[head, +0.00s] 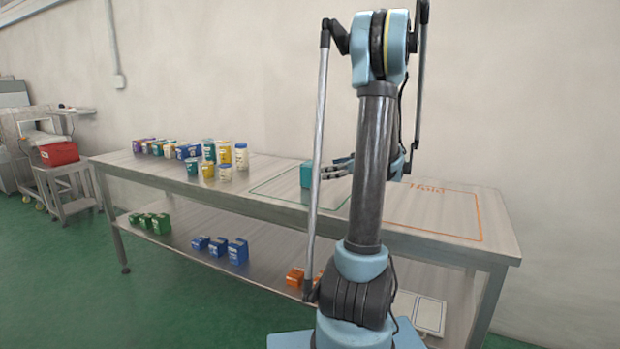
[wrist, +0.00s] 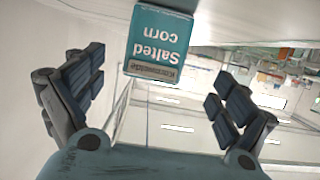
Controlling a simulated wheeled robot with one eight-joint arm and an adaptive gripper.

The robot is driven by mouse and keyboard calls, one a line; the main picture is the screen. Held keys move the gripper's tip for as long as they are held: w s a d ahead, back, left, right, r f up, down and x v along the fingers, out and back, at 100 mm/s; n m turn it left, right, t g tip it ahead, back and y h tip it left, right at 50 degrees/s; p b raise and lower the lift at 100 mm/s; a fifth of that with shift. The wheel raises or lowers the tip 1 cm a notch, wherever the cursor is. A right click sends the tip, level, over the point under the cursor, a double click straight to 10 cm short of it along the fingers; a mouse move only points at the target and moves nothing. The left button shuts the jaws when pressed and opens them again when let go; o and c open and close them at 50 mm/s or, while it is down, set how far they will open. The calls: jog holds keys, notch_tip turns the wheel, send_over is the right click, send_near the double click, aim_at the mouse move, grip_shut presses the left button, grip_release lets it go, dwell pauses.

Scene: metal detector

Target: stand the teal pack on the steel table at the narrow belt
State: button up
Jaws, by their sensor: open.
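The teal pack (head: 306,175) stands upright on the long table, by the green-outlined area. In the wrist view the teal pack (wrist: 160,40), labelled "Salted corn", appears upside down ahead of my fingers. My gripper (head: 335,168) is open at the right of the pack in the head view, its fingers pointing toward it. In the wrist view my gripper (wrist: 155,85) has its fingers wide apart with nothing held between them. A small steel table (head: 75,207) stands at the far left beside a machine. I cannot clearly make out a narrow belt.
A red crate (head: 59,153) is at the small table. The long table (head: 265,168) holds several tubs and packs at its left, with an orange-outlined area (head: 440,210) at its right. Its lower shelf (head: 175,240) carries green, blue and orange boxes. Green floor is open at the left front.

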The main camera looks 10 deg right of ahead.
aim_at(317, 171)
jog(key=x, duration=0.3)
jog(key=shift+w+a+f, duration=0.1)
jog(key=shift+w+a, duration=0.05)
jog(key=shift+a, duration=0.15)
jog(key=shift+w+d+x, duration=0.1)
jog(key=shift+w+x, duration=0.05)
jog(key=shift+x, duration=1.35)
jog(key=shift+w+d+x, duration=0.1)
jog(key=shift+w+x, duration=0.05)
jog(key=shift+x, duration=1.3)
jog(key=c, duration=1.5)
